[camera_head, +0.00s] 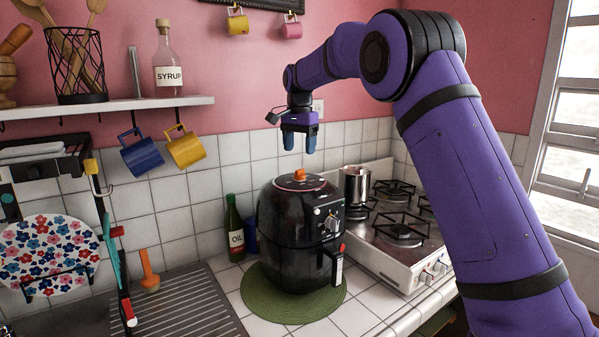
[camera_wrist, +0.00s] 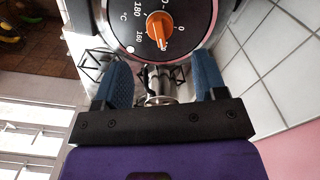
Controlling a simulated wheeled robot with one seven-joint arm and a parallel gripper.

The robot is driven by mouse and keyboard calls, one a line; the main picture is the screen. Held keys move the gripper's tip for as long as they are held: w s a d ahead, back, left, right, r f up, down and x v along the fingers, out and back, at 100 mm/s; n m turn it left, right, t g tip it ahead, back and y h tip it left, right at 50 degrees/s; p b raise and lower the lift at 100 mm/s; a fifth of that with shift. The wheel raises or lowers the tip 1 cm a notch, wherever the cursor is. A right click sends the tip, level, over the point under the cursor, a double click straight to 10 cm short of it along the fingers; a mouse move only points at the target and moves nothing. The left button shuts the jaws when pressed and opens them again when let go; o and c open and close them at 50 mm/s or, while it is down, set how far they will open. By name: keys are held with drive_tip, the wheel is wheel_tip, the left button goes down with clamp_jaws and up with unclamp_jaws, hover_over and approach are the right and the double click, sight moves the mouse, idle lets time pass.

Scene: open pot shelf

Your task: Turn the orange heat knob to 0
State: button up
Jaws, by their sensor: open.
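The orange heat knob (camera_head: 300,174) sits on top of the black air fryer (camera_head: 285,225). In the wrist view the orange knob (camera_wrist: 159,25) is at the top centre of a black dial marked with white numbers, among them 180, 160 and 0. My gripper (camera_head: 299,140) is above the knob, pointing down, open and empty. In the wrist view its two blue fingers (camera_wrist: 160,80) are apart, with the knob beyond them, not between them.
The air fryer stands on a green round mat (camera_head: 262,305). An oil bottle (camera_head: 234,228) is at its left. A steel pot (camera_head: 355,186) and a gas stove (camera_head: 405,262) are at its right. A shelf (camera_head: 120,104) with hanging mugs is at the upper left. Space around the knob is clear.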

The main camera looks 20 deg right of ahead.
sight(300, 171)
wheel_tip(300, 171, down, 8)
drive_tip(key=shift+r, duration=0.15)
idle(0.3)
drive_tip(key=c, duration=0.9)
